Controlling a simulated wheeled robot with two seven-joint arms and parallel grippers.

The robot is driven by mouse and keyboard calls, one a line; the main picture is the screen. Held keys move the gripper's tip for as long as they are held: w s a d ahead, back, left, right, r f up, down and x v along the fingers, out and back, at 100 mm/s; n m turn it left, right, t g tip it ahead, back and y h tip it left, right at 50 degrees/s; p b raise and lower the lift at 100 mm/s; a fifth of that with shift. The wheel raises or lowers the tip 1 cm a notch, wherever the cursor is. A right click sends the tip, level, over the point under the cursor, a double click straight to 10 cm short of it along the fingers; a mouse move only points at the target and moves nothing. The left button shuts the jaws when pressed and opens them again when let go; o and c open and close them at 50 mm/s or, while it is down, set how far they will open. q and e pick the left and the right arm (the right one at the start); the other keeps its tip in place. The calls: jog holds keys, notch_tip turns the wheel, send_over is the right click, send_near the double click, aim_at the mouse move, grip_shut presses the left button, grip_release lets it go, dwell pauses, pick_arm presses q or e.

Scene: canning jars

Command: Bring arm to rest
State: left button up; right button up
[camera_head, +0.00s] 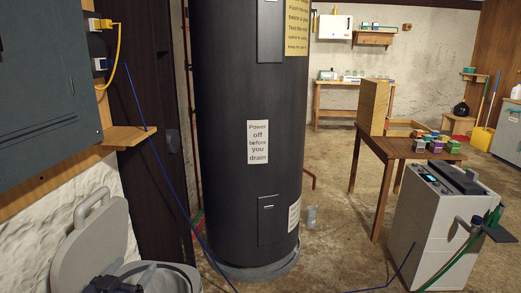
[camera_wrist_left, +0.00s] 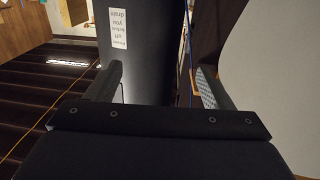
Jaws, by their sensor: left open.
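My left gripper (camera_head: 113,285) shows only in part, as a dark shape at the bottom left edge of the head view, in front of a grey bin. In the left wrist view my left gripper (camera_wrist_left: 160,80) has its two fingers spread wide apart, with nothing held between them. The tall black tank (camera_head: 248,100) stands beyond it and also shows, upside down, behind the fingers in the wrist view (camera_wrist_left: 140,50). My right gripper is not seen in either view.
The grey bin (camera_head: 85,250) with a raised lid stands at the lower left, beneath a dark cabinet (camera_head: 45,90). A grey machine (camera_head: 440,225) stands at the right, by a wooden table (camera_head: 400,146). A blue cord (camera_head: 160,165) hangs left of the tank. Open floor (camera_head: 335,235) lies between tank and machine.

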pick_arm(q)
jog(key=shift+s+d+r, duration=0.25)
jog(key=shift+s+d, duration=0.05)
jog(key=shift+s, duration=0.2)
jog(key=shift+s+d+r, duration=0.25)
jog(key=shift+s+d, duration=0.05)
jog(key=shift+s, duration=0.2)
jog(key=s+d+n+g, duration=0.1)
jog(key=s+d+g, duration=0.25)
jog(key=s, duration=0.55)
jog(key=s+d+f+n+g+h, duration=0.1)
jog(key=s+d+g, duration=0.2)
jog(key=s+g, duration=0.35)
jog(key=s+d+n+g, duration=0.1)
jog(key=s+d+g, duration=0.15)
jog(key=s, duration=0.75)
notch_tip(320, 180, up, 29)
jog(key=p, duration=2.9)
jog(key=shift+s+d+p, duration=0.2)
jog(key=shift+d+p, duration=0.05)
jog(key=shift+p, duration=0.15)
